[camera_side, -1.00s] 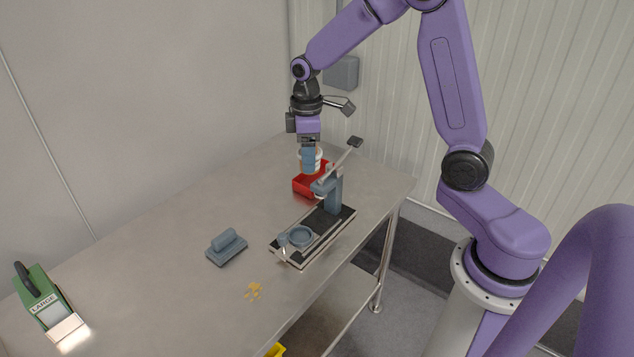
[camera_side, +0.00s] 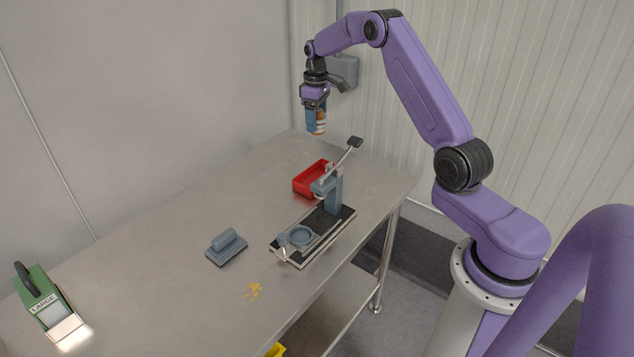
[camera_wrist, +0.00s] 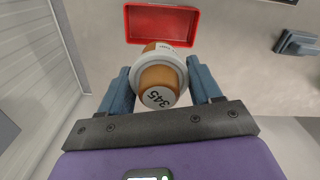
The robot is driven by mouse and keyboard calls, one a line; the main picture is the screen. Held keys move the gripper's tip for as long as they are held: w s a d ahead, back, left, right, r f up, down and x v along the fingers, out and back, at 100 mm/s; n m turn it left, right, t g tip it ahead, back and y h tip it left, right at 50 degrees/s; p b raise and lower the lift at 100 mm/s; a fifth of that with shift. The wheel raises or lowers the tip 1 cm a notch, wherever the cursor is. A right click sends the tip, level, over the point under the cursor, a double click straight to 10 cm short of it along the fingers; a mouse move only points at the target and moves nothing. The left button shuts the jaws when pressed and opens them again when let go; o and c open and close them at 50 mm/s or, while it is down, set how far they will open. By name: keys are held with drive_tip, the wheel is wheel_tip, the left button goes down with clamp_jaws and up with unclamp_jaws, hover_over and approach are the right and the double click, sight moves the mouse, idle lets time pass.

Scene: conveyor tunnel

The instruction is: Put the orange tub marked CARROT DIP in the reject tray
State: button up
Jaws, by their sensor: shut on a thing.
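My gripper (camera_side: 314,112) is shut on an orange tub with white bands (camera_side: 320,125), held high above the far end of the table. In the wrist view the tub (camera_wrist: 160,75) sits between the two blue-grey fingers of the gripper (camera_wrist: 159,68). A white label reading 345 shows on its near end; the CARROT DIP marking cannot be read. A red tray (camera_side: 302,188) stands on the table below, and its inside looks empty in the wrist view (camera_wrist: 160,22). I take it for the reject tray, though no label shows.
A grey lever press on a black base (camera_side: 333,195) stands close to the tray. A grey block with a handle (camera_side: 226,247), yellow bits (camera_side: 253,290) and a green LARGE-marked device (camera_side: 45,300) lie nearer. The table's left middle (camera_side: 150,240) is clear.

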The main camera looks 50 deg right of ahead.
approach(316, 169)
drive_tip(key=s+a+f, duration=0.1)
drive_tip(key=f, duration=0.1)
drive_tip(key=s+a+f, duration=0.1)
drive_tip(key=a, duration=0.1)
drive_tip(key=s+a+f, duration=0.1)
drive_tip(key=f, duration=0.1)
drive_tip(key=shift+s+a+f, duration=0.15)
drive_tip(key=shift+a+f, duration=0.1)
drive_tip(key=shift+f, duration=0.1)
drive_tip(key=shift+f, duration=0.1)
drive_tip(key=o, duration=1.5)
drive_tip(key=shift+o, duration=0.2)
